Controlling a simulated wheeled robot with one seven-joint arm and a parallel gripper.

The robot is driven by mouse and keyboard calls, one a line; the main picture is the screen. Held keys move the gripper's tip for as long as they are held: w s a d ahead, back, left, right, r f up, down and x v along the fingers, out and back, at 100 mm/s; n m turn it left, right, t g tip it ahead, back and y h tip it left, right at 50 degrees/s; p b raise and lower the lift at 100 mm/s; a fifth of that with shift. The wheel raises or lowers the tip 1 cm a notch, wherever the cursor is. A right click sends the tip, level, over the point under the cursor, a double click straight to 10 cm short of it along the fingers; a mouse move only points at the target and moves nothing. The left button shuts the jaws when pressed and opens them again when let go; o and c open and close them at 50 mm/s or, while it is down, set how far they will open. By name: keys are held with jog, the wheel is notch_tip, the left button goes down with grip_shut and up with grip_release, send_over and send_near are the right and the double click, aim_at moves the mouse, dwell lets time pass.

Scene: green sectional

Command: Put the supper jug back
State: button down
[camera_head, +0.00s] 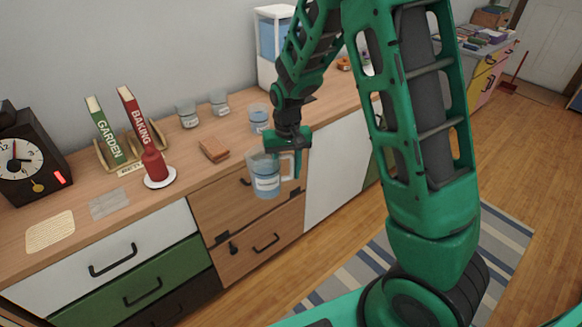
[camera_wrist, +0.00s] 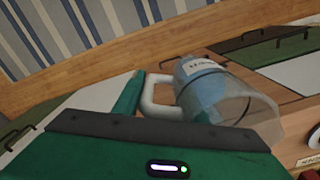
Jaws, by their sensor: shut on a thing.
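My gripper (camera_head: 297,163) is shut on the jug's handle, at the jug's right side. In the wrist view the jug (camera_wrist: 213,88) lies beyond the gripper body, with its handle (camera_wrist: 152,95) against a green finger (camera_wrist: 128,97). The jug looks roughly upright in the head view. The label's words are too small to read. A similar blue-banded vessel (camera_head: 258,117) stands on the counter behind.
A clear-sided dispenser (camera_head: 272,42) stands at the back. A striped rug (camera_head: 350,270) covers the floor.

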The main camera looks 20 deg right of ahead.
aim_at(274, 167)
jog(key=s+a+r, duration=0.1)
jog(key=r, duration=0.1)
jog(key=s+a+r+m, duration=0.1)
jog(key=s+a+r, duration=0.1)
jog(key=r, duration=0.1)
jog(key=s+a+r+m, duration=0.1)
jog(key=s+a+r, duration=0.1)
jog(key=r, duration=0.1)
jog(key=shift+a+r, duration=0.1)
jog(key=shift+a, duration=0.15)
jog(key=s+a+r+m, duration=0.2)
jog(key=s+a+r, duration=0.3)
jog(key=s+r, duration=0.4)
jog(key=shift+s+m, duration=0.3)
jog(key=shift+s, duration=0.2)
jog(key=shift+r, duration=0.1)
